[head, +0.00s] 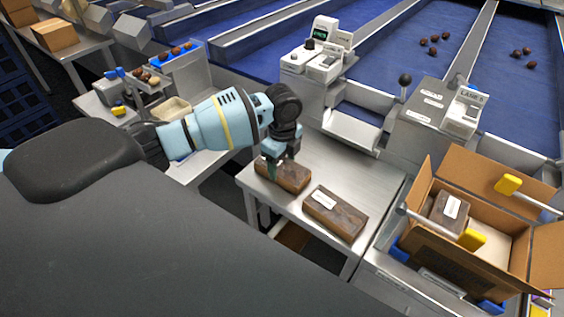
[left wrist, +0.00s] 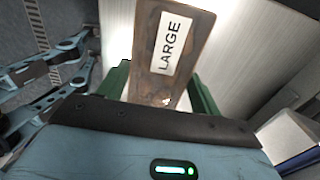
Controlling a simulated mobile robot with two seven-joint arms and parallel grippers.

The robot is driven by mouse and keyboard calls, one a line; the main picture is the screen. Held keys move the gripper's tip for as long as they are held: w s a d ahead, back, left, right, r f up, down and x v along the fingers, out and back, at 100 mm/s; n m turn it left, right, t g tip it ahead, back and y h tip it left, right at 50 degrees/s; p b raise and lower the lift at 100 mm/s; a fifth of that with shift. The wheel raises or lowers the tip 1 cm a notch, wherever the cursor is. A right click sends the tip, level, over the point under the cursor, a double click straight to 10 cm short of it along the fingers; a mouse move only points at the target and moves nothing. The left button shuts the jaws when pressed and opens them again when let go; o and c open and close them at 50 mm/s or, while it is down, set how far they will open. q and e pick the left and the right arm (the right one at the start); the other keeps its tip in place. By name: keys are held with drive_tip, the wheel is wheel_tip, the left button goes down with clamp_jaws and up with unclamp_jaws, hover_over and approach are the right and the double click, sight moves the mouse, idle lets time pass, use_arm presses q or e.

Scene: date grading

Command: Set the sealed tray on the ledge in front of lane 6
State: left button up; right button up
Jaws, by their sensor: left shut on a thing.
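My left gripper (head: 277,164) is shut on a brown tray (head: 290,178) at the left end of the steel table. In the left wrist view the tray (left wrist: 151,55) sits between the green fingers (left wrist: 160,92), with a white label reading LARGE on top. I cannot tell whether the tray touches the table. A second brown tray with a white label (head: 336,214) lies on the table to its right. The LANE 6 sign (head: 472,97) is on the grey housing behind the table's right part. My right gripper is not in view.
An open cardboard box (head: 460,272) with a labelled brown tray (head: 451,208) in it stands at the right. A white scale-like machine (head: 318,62) is behind the table. The table top (head: 350,170) is bare behind the two trays. Blue lanes run behind.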

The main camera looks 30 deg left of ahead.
sight(282, 166)
use_arm(q)
drive_tip(key=shift+f, duration=0.2)
drive_tip(key=o, duration=1.1)
drive_tip(key=shift+c, duration=0.2)
drive_tip(key=shift+r, duration=0.15)
wheel_tip(282, 166, up, 12)
